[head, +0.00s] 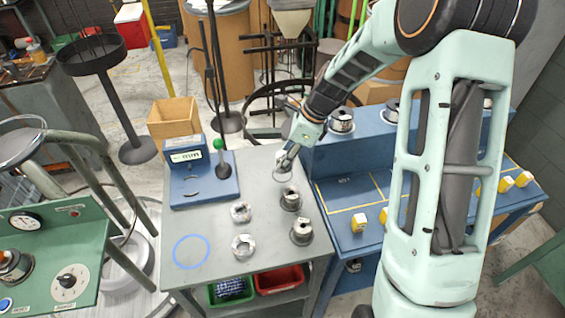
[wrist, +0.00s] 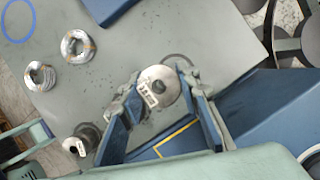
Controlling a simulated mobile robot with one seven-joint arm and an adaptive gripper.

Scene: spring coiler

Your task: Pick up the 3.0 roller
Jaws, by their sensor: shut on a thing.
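My gripper (head: 286,163) is over the back right part of the grey table (head: 205,232). In the wrist view its two fingers (wrist: 165,100) are closed around a metal roller (wrist: 157,84) with a white tag. The tag's print is too small to read surely. In the head view the held roller is mostly hidden by the gripper. Two more tagged rollers stand on the table in front of it, a nearer one (head: 301,232) and a farther one (head: 290,199). A finger partly covers one of these in the wrist view; the other (wrist: 82,142) shows at lower left.
Two wire coils (head: 240,212) (head: 243,246) and a blue ring (head: 191,251) lie on the table's left. A blue device with a green-knobbed lever (head: 218,145) stands at the back left. A blue bench (head: 345,190) with yellow blocks adjoins on the right, its raised shelf close beside my gripper.

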